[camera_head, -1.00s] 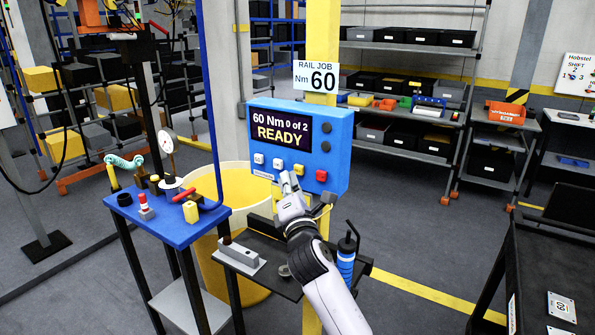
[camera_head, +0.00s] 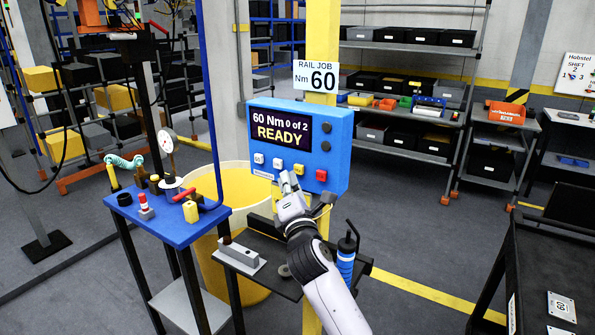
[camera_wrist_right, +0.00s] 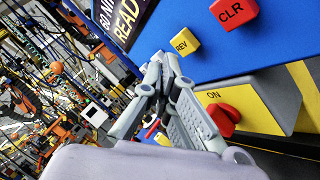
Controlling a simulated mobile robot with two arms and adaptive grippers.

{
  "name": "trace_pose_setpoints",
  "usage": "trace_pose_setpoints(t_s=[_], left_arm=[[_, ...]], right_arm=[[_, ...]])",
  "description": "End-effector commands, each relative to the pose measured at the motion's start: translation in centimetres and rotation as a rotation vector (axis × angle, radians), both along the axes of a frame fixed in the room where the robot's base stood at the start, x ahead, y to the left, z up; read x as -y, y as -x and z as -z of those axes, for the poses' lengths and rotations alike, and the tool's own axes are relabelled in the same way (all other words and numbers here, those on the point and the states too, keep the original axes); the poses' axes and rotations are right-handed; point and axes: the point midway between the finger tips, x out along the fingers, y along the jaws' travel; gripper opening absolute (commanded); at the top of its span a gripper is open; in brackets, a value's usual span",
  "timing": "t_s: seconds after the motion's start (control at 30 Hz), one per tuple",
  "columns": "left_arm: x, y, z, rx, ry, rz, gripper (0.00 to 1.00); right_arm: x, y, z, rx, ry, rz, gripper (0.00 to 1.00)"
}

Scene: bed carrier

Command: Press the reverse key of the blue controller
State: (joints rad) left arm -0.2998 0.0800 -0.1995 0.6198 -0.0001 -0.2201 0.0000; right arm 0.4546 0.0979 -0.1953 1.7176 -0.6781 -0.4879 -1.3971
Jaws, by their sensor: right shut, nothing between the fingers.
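The blue controller (camera_head: 338,150) is mounted on a yellow post, its screen (camera_head: 281,128) reading "60 Nm 0 of 2 READY". A row of keys runs below the screen. The yellow reverse key (camera_head: 298,169), marked REV, also shows in the right wrist view (camera_wrist_right: 184,41). The red key (camera_head: 321,175), marked CLR (camera_wrist_right: 234,12), is right of it. My right gripper (camera_head: 287,177) is shut and empty, its fingertips just below the key row. In the right wrist view its fingertips (camera_wrist_right: 163,62) are close to the REV key; I cannot tell whether they touch. My left gripper is not in view.
A yellow box marked ON with a red knob (camera_wrist_right: 224,118) sits under the controller. A blue table (camera_head: 172,229) with tools stands at left, before a yellow bin (camera_head: 235,185).

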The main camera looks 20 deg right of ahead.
Motion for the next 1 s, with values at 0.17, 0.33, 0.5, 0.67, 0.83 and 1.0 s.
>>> trace_pose_setpoints(t_s=[0.17, 0.33, 0.5, 0.67, 0.83, 1.0], left_arm=[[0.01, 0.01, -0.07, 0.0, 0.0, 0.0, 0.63], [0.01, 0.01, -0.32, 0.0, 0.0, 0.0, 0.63], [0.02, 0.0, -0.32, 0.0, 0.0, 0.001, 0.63], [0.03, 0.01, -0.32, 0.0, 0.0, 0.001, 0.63], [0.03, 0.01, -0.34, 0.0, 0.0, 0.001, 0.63], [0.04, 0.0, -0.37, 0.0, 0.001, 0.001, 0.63]], right_arm=[[0.08, -0.06, -0.03, 0.0, 0.0, 0.0, 0.0], [0.55, -0.41, -0.06, -0.001, 0.001, 0.001, 0.0], [0.7, -0.52, -0.03, 0.0, 0.0, 0.0, 0.0], [0.68, -0.51, -0.03, 0.0, 0.0, 0.0, 0.0], [0.74, -0.55, -0.04, 0.0, 0.0, 0.0, 0.0], [0.89, -0.67, -0.06, 0.0, 0.001, 0.0, 0.0]])
